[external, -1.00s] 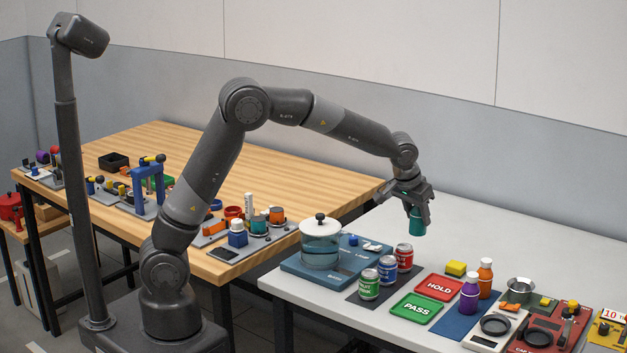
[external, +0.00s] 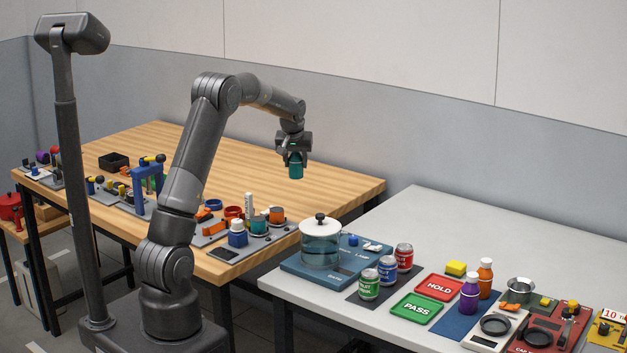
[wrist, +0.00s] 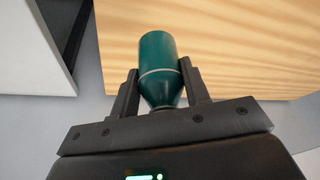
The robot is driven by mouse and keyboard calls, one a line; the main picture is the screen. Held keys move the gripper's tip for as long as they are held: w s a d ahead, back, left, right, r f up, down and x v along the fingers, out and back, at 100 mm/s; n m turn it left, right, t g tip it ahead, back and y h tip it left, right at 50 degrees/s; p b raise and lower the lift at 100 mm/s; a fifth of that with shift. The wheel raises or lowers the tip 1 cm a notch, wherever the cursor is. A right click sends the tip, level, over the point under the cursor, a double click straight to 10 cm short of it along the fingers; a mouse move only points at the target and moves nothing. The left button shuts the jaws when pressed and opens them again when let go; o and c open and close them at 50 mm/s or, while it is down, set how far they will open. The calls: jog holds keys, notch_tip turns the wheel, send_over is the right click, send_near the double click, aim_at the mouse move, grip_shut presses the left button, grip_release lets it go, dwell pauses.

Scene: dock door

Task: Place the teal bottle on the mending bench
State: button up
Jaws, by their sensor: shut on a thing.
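The teal bottle (external: 296,167) hangs below my gripper (external: 293,153) in the external view. In the wrist view the bottle (wrist: 159,62) sits between the two fingers of my gripper (wrist: 156,92), which is shut on its narrower end. The bottle appears held in the air over the right part of the wooden-topped bench (external: 335,186). I cannot tell exactly how high it is. No label on any bench names the mending bench.
The wooden bench has bare room at its back and right; tools, a blue press (external: 148,185) and small pots line its front. The white table (external: 420,218) at right holds a lidded glass jar (external: 320,250), cans (external: 387,268) and bottles. A gap separates both tables.

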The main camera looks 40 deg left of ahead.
jog(key=s+a+n+y, duration=0.1)
jog(key=s+a+n, duration=0.3)
jog(key=a, duration=1.4)
jog(key=shift+m+g, duration=0.3)
jog(key=shift+m, duration=0.3)
jog(key=shift+s+a+f, duration=0.3)
jog(key=shift+a+f, duration=1.55)
jog(key=shift+a, duration=0.05)
jog(key=shift+s+a+f, duration=0.25)
jog(key=shift+a+f, duration=1.6)
jog(key=shift+s+a+f, duration=0.3)
jog(key=shift+a+f, duration=1.55)
jog(key=shift+a, duration=0.05)
jog(key=shift+f, duration=0.15)
jog(key=o, duration=1.1)
jog(key=v, duration=1.2)
